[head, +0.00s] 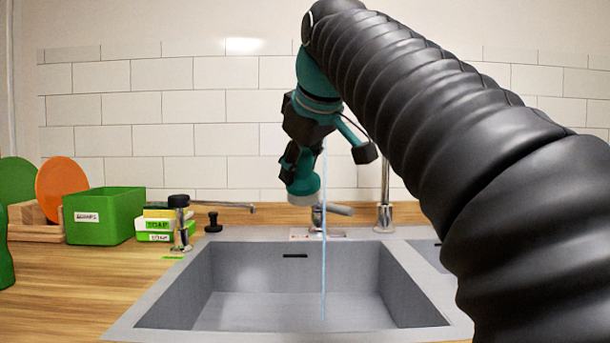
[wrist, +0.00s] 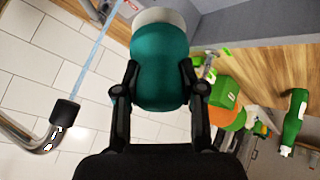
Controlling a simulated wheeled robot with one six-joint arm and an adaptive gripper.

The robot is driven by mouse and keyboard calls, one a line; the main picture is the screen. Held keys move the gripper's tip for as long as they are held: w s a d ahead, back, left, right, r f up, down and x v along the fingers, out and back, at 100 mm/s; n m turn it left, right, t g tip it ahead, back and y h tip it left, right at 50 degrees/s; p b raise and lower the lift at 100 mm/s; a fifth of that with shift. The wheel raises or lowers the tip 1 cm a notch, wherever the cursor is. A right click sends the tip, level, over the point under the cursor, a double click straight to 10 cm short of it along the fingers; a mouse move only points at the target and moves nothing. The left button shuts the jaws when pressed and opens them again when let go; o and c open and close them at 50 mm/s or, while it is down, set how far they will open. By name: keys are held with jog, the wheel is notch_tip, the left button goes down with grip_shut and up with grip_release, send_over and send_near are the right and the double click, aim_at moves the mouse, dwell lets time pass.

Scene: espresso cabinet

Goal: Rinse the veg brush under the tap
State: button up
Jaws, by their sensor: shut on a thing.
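The veg brush (wrist: 160,60) has a rounded teal body and a pale whitish end. My gripper (wrist: 158,82) is shut on it, one finger on each side. In the head view the brush (head: 302,184) hangs above the back of the sink (head: 232,312), pale end down. A thin blue stream of water (head: 323,260) falls into the sink. In the head view it passes just right of the brush. In the wrist view the stream (wrist: 88,68) runs from the black-tipped tap spout (wrist: 62,116), apart from the brush. The spout is hidden behind my arm in the head view.
A metal lever (head: 338,209) stands behind the sink, with an upright metal pipe (head: 386,205) to its right. A green bin (head: 105,217), soap boxes (head: 153,226) and a metal dispenser (head: 181,225) stand left on the wooden counter (head: 75,285). The basin looks empty apart from the stream.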

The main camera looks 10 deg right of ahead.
jog(key=shift+s+a+r+p, duration=0.3)
jog(key=shift+s+r+p, duration=0.1)
jog(key=shift+s+r, duration=0.3)
jog(key=shift+s+a+r+p, duration=0.25)
jog(key=shift+s+r+p, duration=0.15)
jog(key=shift+s+r, duration=0.25)
jog(key=shift+s+a+r, duration=0.25)
jog(key=shift+s+r, duration=0.15)
jog(key=shift+s, duration=0.3)
